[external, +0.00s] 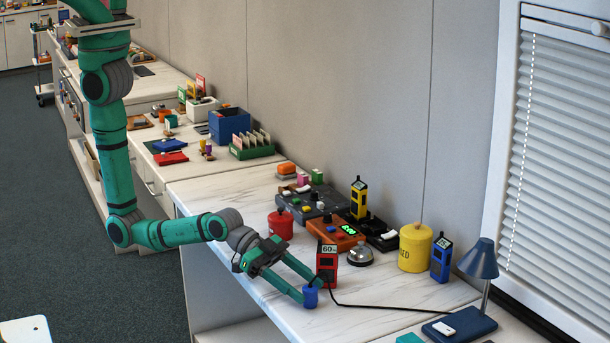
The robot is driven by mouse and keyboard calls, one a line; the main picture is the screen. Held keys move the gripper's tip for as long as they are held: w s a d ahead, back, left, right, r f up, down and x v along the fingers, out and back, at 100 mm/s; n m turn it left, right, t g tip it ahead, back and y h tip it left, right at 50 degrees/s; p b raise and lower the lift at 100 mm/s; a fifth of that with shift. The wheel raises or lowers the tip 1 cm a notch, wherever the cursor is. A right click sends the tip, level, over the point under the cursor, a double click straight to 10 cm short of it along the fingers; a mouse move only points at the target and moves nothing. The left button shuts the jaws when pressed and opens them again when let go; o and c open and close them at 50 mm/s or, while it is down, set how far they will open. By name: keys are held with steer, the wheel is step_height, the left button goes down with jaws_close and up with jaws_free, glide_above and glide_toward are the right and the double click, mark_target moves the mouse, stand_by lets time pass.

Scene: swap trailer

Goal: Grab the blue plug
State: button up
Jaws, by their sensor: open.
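The blue plug (310,298) is a small dark blue cylinder near the front edge of the marble-topped counter (420,294). A black cable runs right from near it toward a blue desk lamp (479,262). My gripper (306,288) is open and low over the counter, with its long green fingers reaching down to the plug. One fingertip is at the plug's upper left and the other is close behind it. I cannot tell whether either finger touches it.
A red device marked 60 (327,264) stands just behind the plug. Behind it are an orange box (335,233), a silver bell (360,254), a red canister (280,225) and a yellow canister (415,248). A blue handheld device (441,259) stands by the lamp. The counter front is mostly clear.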

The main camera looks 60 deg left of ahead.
mark_target(317, 295)
steer(key=shift+x, duration=3.05)
steer(key=shift+w, duration=0.15)
steer(key=c, duration=1.2)
